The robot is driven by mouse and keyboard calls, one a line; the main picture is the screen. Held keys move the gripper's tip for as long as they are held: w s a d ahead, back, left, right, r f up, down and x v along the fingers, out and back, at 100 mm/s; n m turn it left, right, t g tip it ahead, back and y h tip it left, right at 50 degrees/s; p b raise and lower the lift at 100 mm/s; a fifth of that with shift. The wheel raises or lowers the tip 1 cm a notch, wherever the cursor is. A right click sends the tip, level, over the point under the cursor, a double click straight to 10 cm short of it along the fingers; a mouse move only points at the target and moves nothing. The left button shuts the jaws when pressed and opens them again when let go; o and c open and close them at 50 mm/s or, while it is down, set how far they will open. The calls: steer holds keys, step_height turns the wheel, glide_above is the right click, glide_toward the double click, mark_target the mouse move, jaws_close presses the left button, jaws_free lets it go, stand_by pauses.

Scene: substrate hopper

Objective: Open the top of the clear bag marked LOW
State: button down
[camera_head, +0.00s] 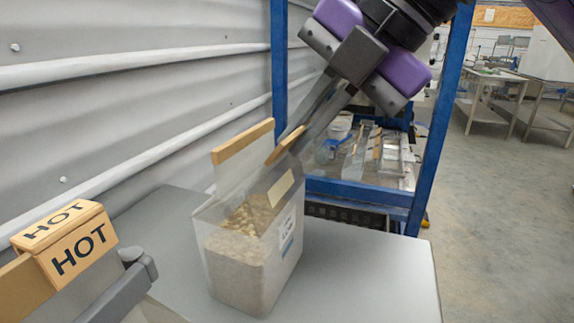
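The clear bag (209,258) stands upright on a grey table and holds tan, grainy material with lighter chunks on top. A white label (288,232) is on its right side; its print is too small to read. Two wooden strips edge its top: the left strip (242,141) stands upright on a clear panel, and the right strip (286,146) is apart from it and tilted, with a gap between them. My gripper (302,128) reaches down from the upper right. Its narrow fingers are close together at the right strip's far end and appear shut on it; the tips are partly hidden.
An orange-tan block marked HOT (75,244) is at the lower left beside a grey bar. A corrugated wall (130,110) runs behind. A blue frame (440,120) stands behind my gripper, with a shelf of tools. The grey table (365,280) is clear right of the bag.

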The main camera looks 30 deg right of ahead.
steer(key=s+t+b, duration=0.1)
steer(key=b, duration=0.2)
steer(key=s+d+f+t+y+b, duration=0.1)
steer(key=b, duration=0.2)
steer(key=s+d+t+y+b, duration=0.1)
steer(key=b, duration=0.3)
steer(key=shift+f+t, duration=0.3)
steer(key=shift+f, duration=0.1)
steer(key=shift+s+r, duration=0.1)
steer(key=shift+s, duration=0.05)
steer(key=c, duration=1.9)
jaws_free()
steer(key=shift+r, duration=0.1)
